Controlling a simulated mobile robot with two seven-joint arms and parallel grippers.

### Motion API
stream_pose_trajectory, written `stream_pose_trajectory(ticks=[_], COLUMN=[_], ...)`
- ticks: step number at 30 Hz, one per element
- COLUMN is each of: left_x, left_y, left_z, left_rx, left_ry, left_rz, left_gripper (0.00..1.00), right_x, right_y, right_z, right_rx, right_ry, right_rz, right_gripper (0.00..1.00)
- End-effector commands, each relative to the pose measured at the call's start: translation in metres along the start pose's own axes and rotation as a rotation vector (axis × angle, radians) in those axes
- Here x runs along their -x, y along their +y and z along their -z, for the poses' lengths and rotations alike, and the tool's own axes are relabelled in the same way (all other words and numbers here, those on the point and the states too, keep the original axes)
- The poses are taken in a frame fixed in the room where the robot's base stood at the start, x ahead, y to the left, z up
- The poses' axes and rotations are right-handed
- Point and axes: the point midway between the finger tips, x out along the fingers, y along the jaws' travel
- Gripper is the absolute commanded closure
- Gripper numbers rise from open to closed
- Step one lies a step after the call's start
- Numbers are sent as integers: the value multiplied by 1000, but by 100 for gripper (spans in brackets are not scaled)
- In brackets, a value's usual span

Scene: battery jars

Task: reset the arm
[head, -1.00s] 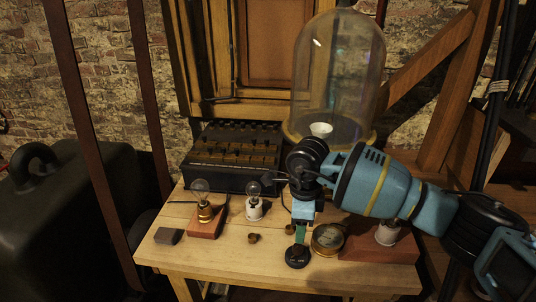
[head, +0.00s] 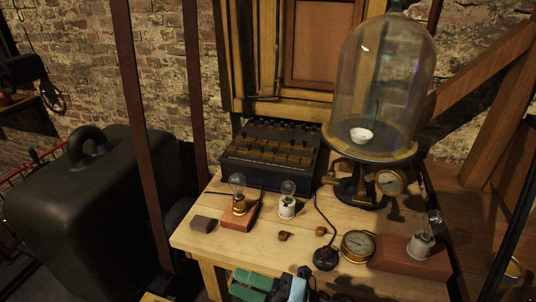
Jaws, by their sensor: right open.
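My right gripper (head: 249,286) shows at the bottom edge of the head view, with green finger pads and blue links. It is open, with nothing visible between its fingers. It is in front of the wooden table's (head: 215,245) near edge, apart from the things on the table. Most of the right arm is cut off by the frame. My left gripper is not in view.
The table bears a glass bell jar (head: 385,80) on a stand, a black switch box (head: 270,155), several bulbs in holders, a brass gauge (head: 357,246), a black round-based piece (head: 326,258) and a grey block (head: 203,224). A dark case (head: 85,215) stands left.

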Motion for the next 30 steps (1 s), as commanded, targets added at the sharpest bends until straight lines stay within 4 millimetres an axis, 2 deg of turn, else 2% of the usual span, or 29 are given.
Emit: stream_pose_trajectory(ticks=[5,8,11,14,16,18,21,25,27,30], left_x=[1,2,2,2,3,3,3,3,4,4], left_y=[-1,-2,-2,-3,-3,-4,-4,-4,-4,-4], left_z=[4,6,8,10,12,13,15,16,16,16], left_rx=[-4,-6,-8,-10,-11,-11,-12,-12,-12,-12], left_ry=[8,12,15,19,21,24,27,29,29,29], left_rz=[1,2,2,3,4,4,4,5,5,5], left_gripper=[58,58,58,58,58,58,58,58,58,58], right_x=[47,84,128,176,210,244,283,318,329,336], right_y=[-16,-36,-62,-92,-112,-132,-153,-168,-172,-175], right_z=[-16,-21,-17,-2,16,39,74,113,127,137], right_rx=[-355,-552,-748,-945,-1081,-1212,-1369,-1512,-1559,-1595], right_ry=[-361,-563,-766,-967,-1106,-1240,-1402,-1549,-1597,-1632], right_rz=[-109,-151,-178,-197,-205,-210,-211,-207,-207,-206], right_gripper=[52,52,52,52,52,52,52,52,52,52])
